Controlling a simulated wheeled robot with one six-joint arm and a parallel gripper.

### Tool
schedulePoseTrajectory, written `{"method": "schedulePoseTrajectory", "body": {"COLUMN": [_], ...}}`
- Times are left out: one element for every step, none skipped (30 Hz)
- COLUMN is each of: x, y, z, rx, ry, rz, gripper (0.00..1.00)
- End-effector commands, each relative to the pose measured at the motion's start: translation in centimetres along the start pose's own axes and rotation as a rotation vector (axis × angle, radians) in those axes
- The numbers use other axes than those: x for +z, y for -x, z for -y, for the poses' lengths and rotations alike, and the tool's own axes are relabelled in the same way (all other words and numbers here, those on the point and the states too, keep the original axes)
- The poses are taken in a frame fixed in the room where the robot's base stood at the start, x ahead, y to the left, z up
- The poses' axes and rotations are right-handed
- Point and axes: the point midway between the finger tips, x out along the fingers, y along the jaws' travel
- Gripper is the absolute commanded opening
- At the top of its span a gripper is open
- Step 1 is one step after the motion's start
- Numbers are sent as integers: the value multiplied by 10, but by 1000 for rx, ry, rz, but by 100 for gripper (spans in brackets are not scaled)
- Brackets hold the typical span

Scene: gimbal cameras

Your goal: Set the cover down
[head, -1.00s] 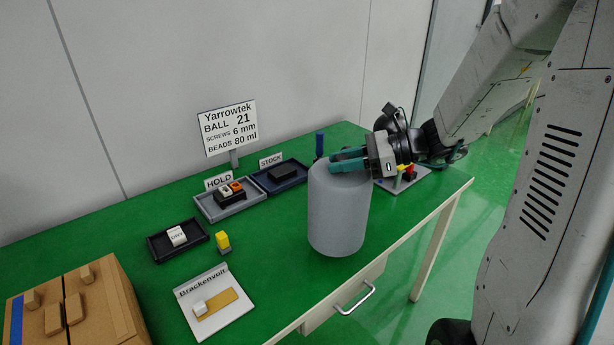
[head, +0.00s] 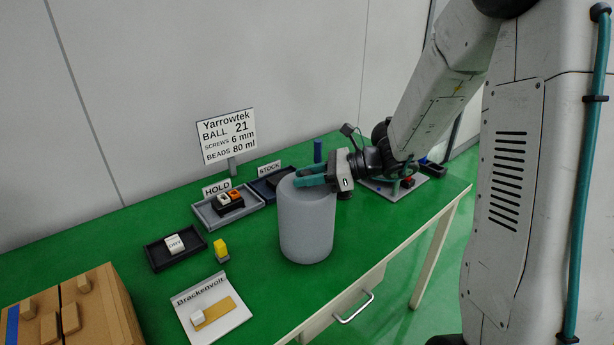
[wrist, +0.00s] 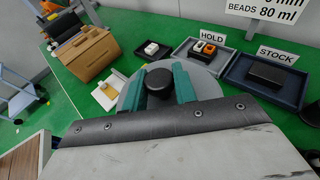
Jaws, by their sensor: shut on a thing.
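The cover is a tall grey cylinder (head: 306,222) over the right front part of the green table, upright in the head view. My gripper (head: 311,180) reaches it from the right at its top, with teal fingers. In the wrist view, my gripper (wrist: 160,82) is shut on the cover's black knob (wrist: 159,80), one finger on each side. The grey round top (wrist: 128,98) shows around the fingers. I cannot tell whether the cover's bottom touches the table. Whatever is under or inside it is hidden.
Behind are a black tray (head: 155,262), the HOLD tray (head: 212,221) and the STOCK tray (head: 262,187). A cardboard box (head: 100,290) stands left. The table's front edge is close.

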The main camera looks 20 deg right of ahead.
Motion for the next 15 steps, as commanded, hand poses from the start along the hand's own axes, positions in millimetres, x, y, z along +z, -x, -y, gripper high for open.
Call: {"method": "schedulePoseTrajectory", "body": {"x": [0, -1, -2, -3, -3, -3, -3, -3, -3, -3, -3, -3, -3, -3, -2], "y": [0, 0, -1, -1, -1, -1, -1, -1, -1, -1, -1, -1, -1, -1, -1], "z": [0, 0, 0, 0, 0, 0, 0, 0, 0, 0, 0, 0, 0, 0, 0], "rx": [0, 0, 0, 0, 0, 0, 0, 0, 0, 0, 0, 0, 0, 0, 0], "ry": [0, 0, -1, -1, 0, 0, 0, 0, 0, 0, 0, 0, 0, 0, 0], "rz": [0, 0, 0, 0, 0, 0, 0, 0, 0, 0, 0, 0, 0, 0, 0], "gripper": [0, 0, 0, 0, 33, 44, 50, 50, 50, 50, 50, 50, 50, 50, 50]}}
